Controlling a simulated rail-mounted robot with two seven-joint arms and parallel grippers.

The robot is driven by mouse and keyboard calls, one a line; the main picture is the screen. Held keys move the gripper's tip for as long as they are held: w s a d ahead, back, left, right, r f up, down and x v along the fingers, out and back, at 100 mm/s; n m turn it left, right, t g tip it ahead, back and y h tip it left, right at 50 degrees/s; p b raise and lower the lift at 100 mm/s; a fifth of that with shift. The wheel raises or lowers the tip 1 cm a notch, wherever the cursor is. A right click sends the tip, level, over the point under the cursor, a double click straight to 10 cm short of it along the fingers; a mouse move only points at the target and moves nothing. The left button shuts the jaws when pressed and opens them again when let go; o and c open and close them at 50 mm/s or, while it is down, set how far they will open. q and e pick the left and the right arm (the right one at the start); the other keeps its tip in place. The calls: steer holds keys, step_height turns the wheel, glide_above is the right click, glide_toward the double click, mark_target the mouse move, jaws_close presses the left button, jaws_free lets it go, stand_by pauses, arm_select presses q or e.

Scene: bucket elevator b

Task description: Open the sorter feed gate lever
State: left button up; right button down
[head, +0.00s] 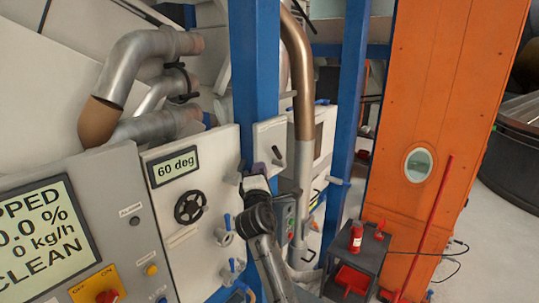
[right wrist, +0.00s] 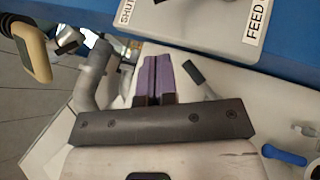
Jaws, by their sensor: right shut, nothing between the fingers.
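A light grey box on the blue post carries the labels SHUT and FEED in the right wrist view (right wrist: 205,28); it appears to be the grey box (head: 268,136) in the head view. A short dark lever (head: 277,153) shows on that box, and only a dark bit of it shows at the top edge of the right wrist view. My right gripper (head: 256,168) is just below and left of the lever in the head view. Its purple fingers (right wrist: 153,72) are shut together, empty, apart from the box's lower edge. My left gripper is not in view.
A panel with a black handwheel (head: 190,206) and a 60 deg display (head: 174,167) stands left of the post. A control panel (head: 110,185) is at far left. A dark stand with red items (head: 350,258) and an orange column (head: 440,130) are right.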

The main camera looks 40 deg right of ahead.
steer(key=shift+w+d+r+p, duration=0.3)
steer(key=shift+d+r, duration=0.05)
steer(key=shift+d, duration=0.45)
steer(key=shift+w+d+r+p, duration=0.3)
steer(key=shift+d+r, duration=0.1)
steer(key=shift+d, duration=0.45)
steer(key=shift+w+d+r+p, duration=0.3)
steer(key=shift+d+r, duration=0.05)
steer(key=shift+d, duration=0.45)
